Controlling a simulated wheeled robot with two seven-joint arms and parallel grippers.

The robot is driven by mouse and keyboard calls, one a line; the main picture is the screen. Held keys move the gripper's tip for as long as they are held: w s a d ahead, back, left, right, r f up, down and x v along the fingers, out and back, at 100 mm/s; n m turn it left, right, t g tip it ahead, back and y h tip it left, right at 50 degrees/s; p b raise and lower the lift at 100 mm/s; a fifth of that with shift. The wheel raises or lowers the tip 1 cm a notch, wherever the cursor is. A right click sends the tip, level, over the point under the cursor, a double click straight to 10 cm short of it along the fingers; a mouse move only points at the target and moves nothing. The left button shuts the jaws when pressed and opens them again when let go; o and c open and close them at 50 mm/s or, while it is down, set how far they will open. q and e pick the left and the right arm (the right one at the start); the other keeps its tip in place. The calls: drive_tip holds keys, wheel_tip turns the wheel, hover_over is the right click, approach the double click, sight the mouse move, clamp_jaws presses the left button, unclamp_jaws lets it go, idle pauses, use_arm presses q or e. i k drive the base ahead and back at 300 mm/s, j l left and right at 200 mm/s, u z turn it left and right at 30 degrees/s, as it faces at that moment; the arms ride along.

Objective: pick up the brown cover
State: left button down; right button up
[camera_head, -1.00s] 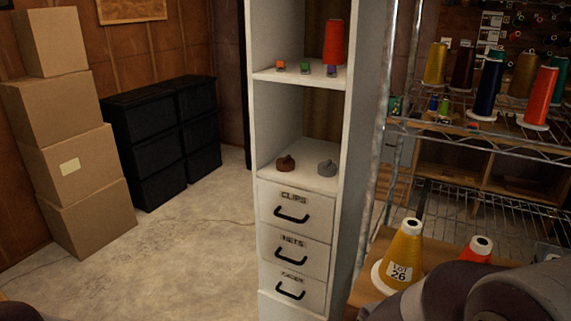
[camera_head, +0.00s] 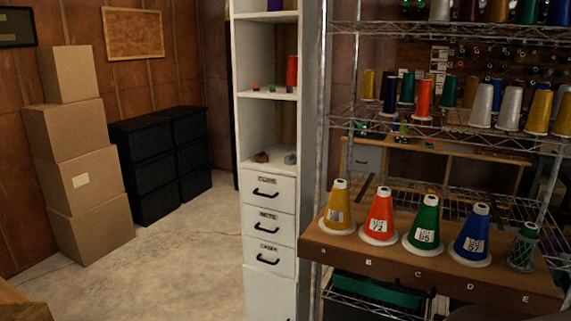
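A small brown cover (camera_head: 262,157) sits on the lower open shelf of the tall white cabinet (camera_head: 273,171), just above the drawers. A grey piece (camera_head: 290,159) of similar size sits to its right on the same shelf. Both are small and far off, so details are hard to make out. Neither of my grippers is in view. A dark rounded part at the bottom right edge looks like my arm.
A wooden ledge (camera_head: 350,248) with thread cones, lettered along its front, stands right of the cabinet before a wire rack (camera_head: 480,130) of spools. Cardboard boxes (camera_head: 80,180) and black bins (camera_head: 150,170) stand at left. The concrete floor (camera_head: 180,260) between is open.

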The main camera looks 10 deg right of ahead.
sight(262, 158)
drive_tip(key=i+j+z, duration=0.6)
drive_tip(key=z, duration=0.15)
drive_tip(key=i+j+z, duration=0.35)
drive_tip(key=j, duration=0.15)
